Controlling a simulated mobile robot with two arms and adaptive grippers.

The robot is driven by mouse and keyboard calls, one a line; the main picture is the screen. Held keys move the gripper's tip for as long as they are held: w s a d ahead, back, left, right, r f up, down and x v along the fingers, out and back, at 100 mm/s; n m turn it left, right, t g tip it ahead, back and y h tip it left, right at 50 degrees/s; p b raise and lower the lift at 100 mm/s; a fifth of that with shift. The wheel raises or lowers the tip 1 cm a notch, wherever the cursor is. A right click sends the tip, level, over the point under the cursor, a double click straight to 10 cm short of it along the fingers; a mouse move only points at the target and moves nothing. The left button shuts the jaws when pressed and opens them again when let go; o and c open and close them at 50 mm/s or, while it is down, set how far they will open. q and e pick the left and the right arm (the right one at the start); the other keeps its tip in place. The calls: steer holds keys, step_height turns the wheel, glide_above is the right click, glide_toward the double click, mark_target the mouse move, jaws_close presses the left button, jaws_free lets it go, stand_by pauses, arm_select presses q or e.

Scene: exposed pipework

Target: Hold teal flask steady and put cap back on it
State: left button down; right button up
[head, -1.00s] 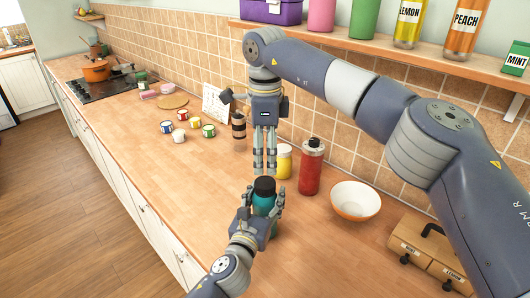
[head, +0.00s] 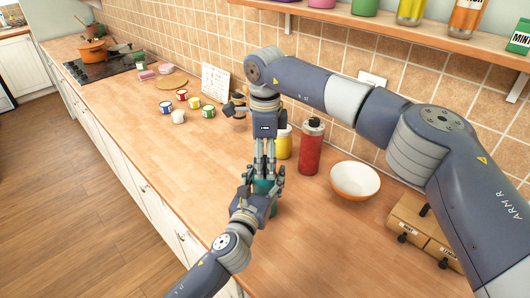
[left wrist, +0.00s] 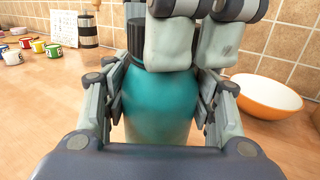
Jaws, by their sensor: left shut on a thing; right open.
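The teal flask (left wrist: 160,105) stands upright on the counter, with its teal side showing in the head view (head: 263,186). My left gripper (head: 260,191) is shut around its body, with a finger on each side in the left wrist view (left wrist: 161,98). The black ridged cap (left wrist: 134,38) sits at the top of the flask, partly covered by my right gripper's fingers; how well it is seated is hidden. My right gripper (head: 264,171) points straight down from above and is open, its fingers at the cap.
A yellow jar (head: 284,146) and a red bottle (head: 311,148) stand close behind the flask. A white-and-orange bowl (head: 355,181) and a wooden box (head: 410,222) are to the right. Several mugs (head: 194,103) stand farther left. The front counter is clear.

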arm_select(q)
steer(key=shift+f, duration=0.1)
arm_select(e)
steer(key=c, duration=1.1)
steer(key=m, duration=0.6)
steer(key=shift+m, duration=0.3)
steer(key=shift+c, duration=0.2)
steer(key=m, duration=0.4)
steer(key=shift+m, duration=0.4)
steer(key=o, duration=1.2)
steer(key=shift+c, duration=0.2)
steer(key=shift+r, duration=2.3)
